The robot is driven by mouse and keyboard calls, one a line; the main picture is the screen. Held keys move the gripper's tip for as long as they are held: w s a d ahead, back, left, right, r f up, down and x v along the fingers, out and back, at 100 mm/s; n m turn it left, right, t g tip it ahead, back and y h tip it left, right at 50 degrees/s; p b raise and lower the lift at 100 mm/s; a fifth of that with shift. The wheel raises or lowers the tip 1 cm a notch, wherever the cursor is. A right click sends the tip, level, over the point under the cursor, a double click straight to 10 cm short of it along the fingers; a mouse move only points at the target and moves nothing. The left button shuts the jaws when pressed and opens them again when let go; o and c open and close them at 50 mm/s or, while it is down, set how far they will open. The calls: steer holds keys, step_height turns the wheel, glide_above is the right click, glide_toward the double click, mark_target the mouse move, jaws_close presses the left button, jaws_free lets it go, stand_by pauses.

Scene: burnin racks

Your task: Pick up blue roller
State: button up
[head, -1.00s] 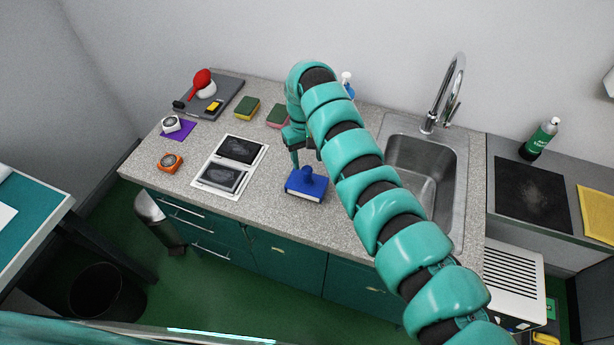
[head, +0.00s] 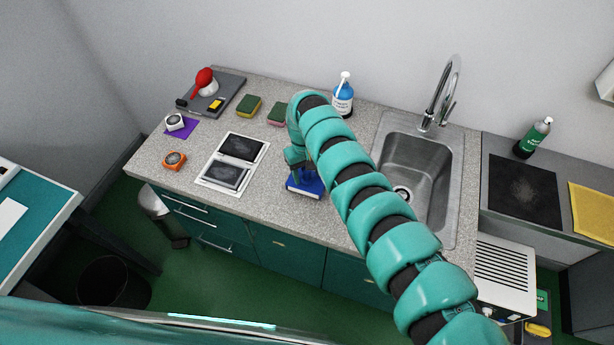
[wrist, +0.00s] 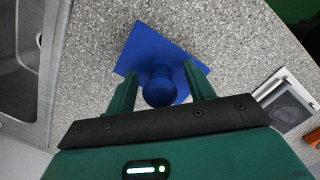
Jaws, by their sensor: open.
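The blue roller (head: 306,187) is a flat blue block with a knob on top, lying on the speckled counter near its front edge. In the wrist view the blue roller (wrist: 158,68) shows its round knob between my two fingers. My gripper (head: 303,172) is over it in the head view, partly hidden by my own arm. In the wrist view my gripper (wrist: 161,86) is open, with one green finger on each side of the knob. I cannot tell whether the fingers touch it.
Two framed dark plates (head: 233,163) lie left of the roller. The sink (head: 418,170) is to the right. A blue pump bottle (head: 343,97) and two sponges stand behind. An orange device (head: 174,161) sits farther left.

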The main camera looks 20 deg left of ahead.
mark_target(302, 182)
steer(key=shift+c, duration=0.4)
steer(key=c, duration=1.1)
steer(key=shift+o, duration=0.2)
steer(key=shift+r, duration=0.15)
steer(key=shift+r+b, duration=0.35)
steer(key=shift+r, duration=0.95)
steer(key=shift+s+a+r+b, duration=0.3)
steer(key=shift+s+r+b, duration=0.1)
steer(key=shift+r, duration=0.1)
steer(key=shift+s+a+r+b, duration=0.25)
steer(key=shift+s+r+b, duration=0.1)
steer(key=shift+r, duration=0.15)
steer(key=s+a+r+b, duration=0.2)
steer(key=s+a+r, duration=0.4)
steer(key=s+r, duration=0.2)
steer(key=shift+s+a+b, duration=0.3)
steer(key=shift+s+a, duration=0.1)
steer(key=shift+s, duration=0.7)
steer(key=shift+r, duration=0.1)
